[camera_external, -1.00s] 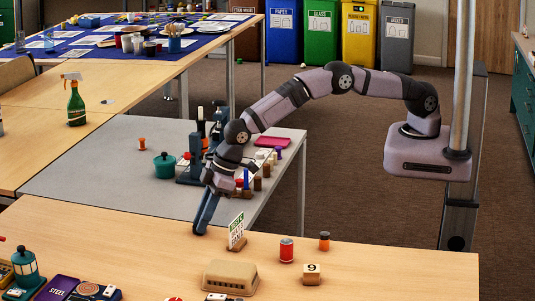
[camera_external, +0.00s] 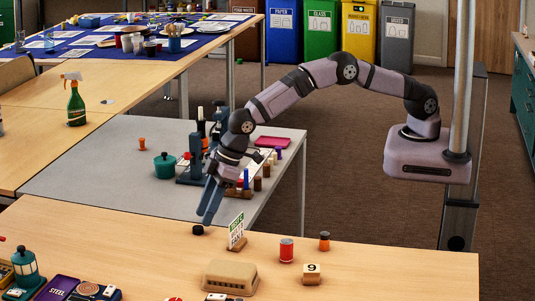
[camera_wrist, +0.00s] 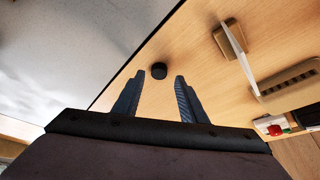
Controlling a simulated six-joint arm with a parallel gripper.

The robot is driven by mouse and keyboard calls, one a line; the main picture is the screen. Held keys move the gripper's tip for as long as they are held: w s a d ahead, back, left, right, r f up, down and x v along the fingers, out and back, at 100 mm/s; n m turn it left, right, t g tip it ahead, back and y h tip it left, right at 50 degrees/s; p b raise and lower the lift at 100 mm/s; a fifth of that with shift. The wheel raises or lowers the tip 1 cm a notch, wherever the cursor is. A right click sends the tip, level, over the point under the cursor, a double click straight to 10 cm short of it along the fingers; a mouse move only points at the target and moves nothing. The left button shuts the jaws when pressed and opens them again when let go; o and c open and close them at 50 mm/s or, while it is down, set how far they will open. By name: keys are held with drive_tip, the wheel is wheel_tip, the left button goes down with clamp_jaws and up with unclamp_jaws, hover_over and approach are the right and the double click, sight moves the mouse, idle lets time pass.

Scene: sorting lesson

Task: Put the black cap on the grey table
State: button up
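The black cap (camera_external: 197,230) lies on the wooden table near its far edge, left of a small sign. In the wrist view the cap (camera_wrist: 159,71) sits just beyond the fingertips, between their lines and apart from both. My gripper (camera_external: 208,213) hangs above the cap in the external view; in the wrist view my gripper (camera_wrist: 156,78) is open with nothing between its fingers. The grey table (camera_external: 100,180) stands behind the wooden table, and its pale top (camera_wrist: 60,55) fills the left of the wrist view.
The small sign (camera_external: 237,232) stands right of the cap.

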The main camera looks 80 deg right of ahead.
drive_tip(key=shift+a+b+v, duration=0.2)
drive_tip(key=shift+b+v, duration=0.25)
drive_tip(key=shift+v, duration=1.65)
drive_tip(key=shift+s, duration=0.15)
drive_tip(key=s+d+r+m+g+h, duration=0.15)
drive_tip(key=s+d, duration=0.25)
drive_tip(key=d, duration=0.8)
drive_tip(key=s+d+r+m+h, duration=0.15)
drive_tip(key=s+d, duration=0.25)
drive_tip(key=d, duration=0.8)
drive_tip(key=s+d+m+g, duration=0.1)
drive_tip(key=s+d+m, duration=0.1)
drive_tip(key=s+d, duration=0.5)
drive_tip(key=s+d+f+m+g, duration=0.1)
drive_tip(key=s+d, duration=0.6)
drive_tip(key=s, duration=0.7)
drive_tip(key=shift+d+m, duration=0.35)
drive_tip(key=shift+m, duration=0.05)
drive_tip(key=shift+o, duration=0.9)
drive_tip(key=shift+s+f+g, duration=0.1)
drive_tip(key=shift+g, duration=0.15)
